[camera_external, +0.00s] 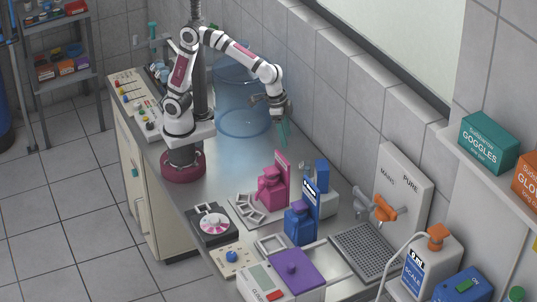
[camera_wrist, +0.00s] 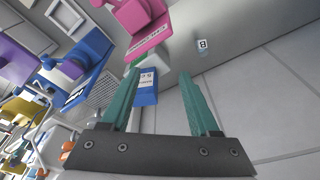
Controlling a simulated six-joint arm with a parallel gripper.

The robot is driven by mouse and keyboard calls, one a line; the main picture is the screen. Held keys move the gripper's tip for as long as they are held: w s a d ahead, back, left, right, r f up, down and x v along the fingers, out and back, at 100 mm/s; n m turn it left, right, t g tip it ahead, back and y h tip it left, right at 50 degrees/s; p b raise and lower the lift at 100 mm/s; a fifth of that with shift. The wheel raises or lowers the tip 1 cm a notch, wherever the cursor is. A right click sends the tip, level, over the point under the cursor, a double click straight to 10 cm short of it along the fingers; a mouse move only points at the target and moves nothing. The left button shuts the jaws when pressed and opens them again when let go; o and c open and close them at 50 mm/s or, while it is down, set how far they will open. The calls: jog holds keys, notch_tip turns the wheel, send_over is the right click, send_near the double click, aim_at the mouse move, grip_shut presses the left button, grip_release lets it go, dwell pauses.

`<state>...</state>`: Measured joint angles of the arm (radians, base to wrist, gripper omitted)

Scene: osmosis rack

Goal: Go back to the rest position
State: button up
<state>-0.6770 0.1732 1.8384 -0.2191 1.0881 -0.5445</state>
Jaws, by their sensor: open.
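My gripper (camera_external: 284,133) hangs over the counter near the tiled back wall, with its teal fingers pointing down. In the wrist view my gripper (camera_wrist: 162,95) has its two teal fingers spread apart with nothing between them. The fingers are clear of the pink device (camera_external: 271,187), which stands in front of them on the counter. The pink device also shows at the top of the wrist view (camera_wrist: 138,22).
A large clear blue cylinder (camera_external: 241,105) stands close to my arm. Blue devices (camera_external: 301,222), a purple-lidded box (camera_external: 292,270), a black tray with a disc (camera_external: 212,224) and a drain grate (camera_external: 362,250) crowd the front. Bare counter (camera_external: 227,165) lies beside my base.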

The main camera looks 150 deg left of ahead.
jog(key=s+d+r+m+t, duration=0.2)
jog(key=d+m, duration=0.3)
jog(key=d, duration=0.2)
jog(key=s+d+r+m+t, duration=0.25)
jog(key=d+m, duration=0.25)
jog(key=d, duration=0.3)
jog(key=s+d+r+m+t, duration=0.2)
jog(key=s+d+m, duration=0.1)
jog(key=d+m, duration=0.3)
jog(key=s+d+f+g, duration=0.1)
jog(key=s+f+g, duration=0.6)
jog(key=s+f, duration=0.1)
